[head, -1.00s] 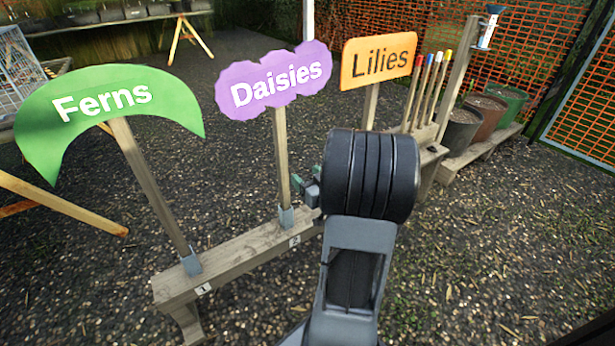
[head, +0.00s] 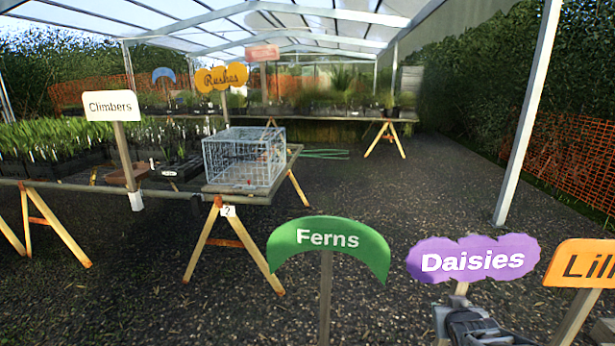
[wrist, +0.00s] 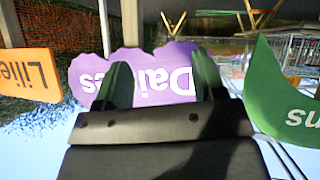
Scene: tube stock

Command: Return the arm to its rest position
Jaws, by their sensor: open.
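My gripper (wrist: 161,78) shows in the wrist view with its two green-grey fingers spread apart and nothing held between them. The wrist picture is upside down. The purple Daisies sign (wrist: 150,68) appears behind the fingers; the exact distance is not clear. In the head view, part of my dark arm is at the lower right edge, in front of the post of the Daisies sign (head: 473,259). The gripper fingers are hard to make out there.
The green Ferns sign (head: 328,240) stands left of Daisies, and the orange Lilies sign (head: 578,264) is cut off at the right. A trestle table holds a wire crate (head: 243,158) and a Climbers sign (head: 112,106). Open gravel lies behind the signs.

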